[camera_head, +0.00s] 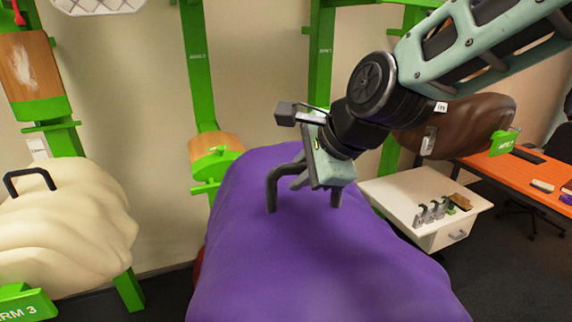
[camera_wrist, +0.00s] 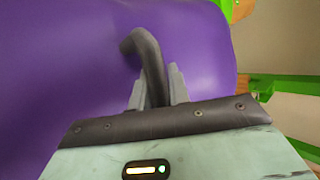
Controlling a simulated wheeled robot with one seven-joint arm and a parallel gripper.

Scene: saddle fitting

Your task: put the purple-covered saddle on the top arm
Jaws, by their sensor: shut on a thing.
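The purple-covered saddle (camera_head: 300,240) fills the lower middle of the head view and most of the wrist view (camera_wrist: 60,80). A dark handle (camera_head: 272,190) rises from its top. My gripper (camera_head: 300,182) is shut on this handle; the wrist view shows the two fingers on either side of it (camera_wrist: 157,88). Two bare wooden arms with green ends show: one high at the left (camera_head: 30,75), one lower (camera_head: 215,150) just behind the purple saddle. The head view does not show what lies under the purple saddle.
A cream-covered saddle (camera_head: 65,225) with a dark handle sits at the left above a green ARM 3 sign (camera_head: 22,305). A brown saddle (camera_head: 465,125) hangs at the right behind my arm. A white cabinet (camera_head: 425,200) and an orange desk (camera_head: 530,180) stand at the right.

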